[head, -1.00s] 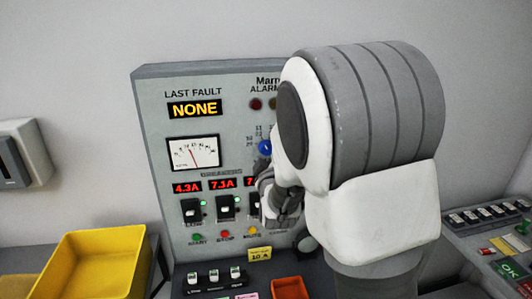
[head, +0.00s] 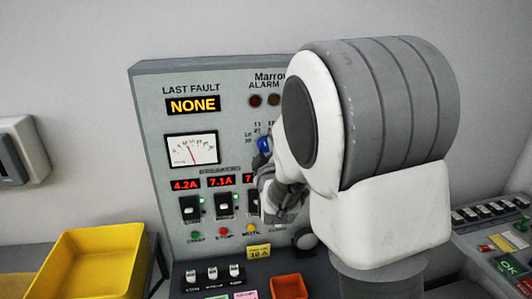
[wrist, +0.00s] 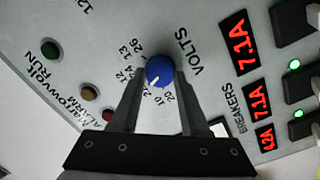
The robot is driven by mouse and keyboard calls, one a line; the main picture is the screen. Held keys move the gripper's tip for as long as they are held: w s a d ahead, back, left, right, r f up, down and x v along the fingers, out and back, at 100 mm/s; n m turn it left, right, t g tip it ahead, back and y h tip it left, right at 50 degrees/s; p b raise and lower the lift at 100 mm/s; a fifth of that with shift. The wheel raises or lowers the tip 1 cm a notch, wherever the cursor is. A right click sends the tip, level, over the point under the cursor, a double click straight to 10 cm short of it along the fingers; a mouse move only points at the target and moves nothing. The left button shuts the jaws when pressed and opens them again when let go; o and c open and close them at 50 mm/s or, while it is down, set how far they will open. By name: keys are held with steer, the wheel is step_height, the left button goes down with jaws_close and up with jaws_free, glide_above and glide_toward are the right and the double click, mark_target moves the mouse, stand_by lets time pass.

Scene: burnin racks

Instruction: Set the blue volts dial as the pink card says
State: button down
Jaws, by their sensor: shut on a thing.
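The blue volts dial (wrist: 160,71) sits on the grey panel, ringed by small printed numbers, with VOLTS printed beside it. My gripper (wrist: 161,82) is shut on the dial, one finger on each side. A white mark on the dial points down and slightly left in the wrist view. In the head view the dial (head: 263,145) shows just left of my arm, which hides much of its scale. A pink card (head: 246,295) is cut by the bottom edge of the head view, and its writing is too small to read.
The panel (head: 150,100) also carries a needle meter (head: 191,149), red breaker readouts and black switches (head: 191,207). A yellow card (head: 259,252) is below. A yellow bin (head: 100,262) stands at left and an orange tray (head: 289,287) in front.

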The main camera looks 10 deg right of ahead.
steer(key=m+b, duration=0.2)
steer(key=b, duration=0.1)
steer(key=m+b, duration=0.2)
steer(key=b, duration=0.1)
steer(key=shift+d+f+m, duration=0.1)
steer(key=shift+f+m, duration=0.1)
steer(key=shift+m, duration=0.1)
steer(key=m+b, duration=0.4)
steer(key=b, duration=0.2)
steer(key=shift+g+y, duration=0.3)
steer(key=shift+g, duration=0.1)
steer(key=m+b, duration=0.4)
steer(key=b, duration=0.3)
steer(key=shift+d+y, duration=0.1)
steer(key=shift+y, duration=0.2)
steer(key=m+b, duration=0.2)
steer(key=b, duration=0.2)
steer(key=shift+r+m, duration=0.15)
steer(key=shift+m, duration=0.15)
steer(key=shift+d+r+m+y+b, duration=0.15)
steer(key=shift+m+y+b, duration=0.2)
steer(key=shift+b, duration=0.5)
steer(key=shift+r+m, duration=0.1)
steer(key=shift+m, duration=0.15)
steer(key=shift+c, duration=2)
jaws_free()
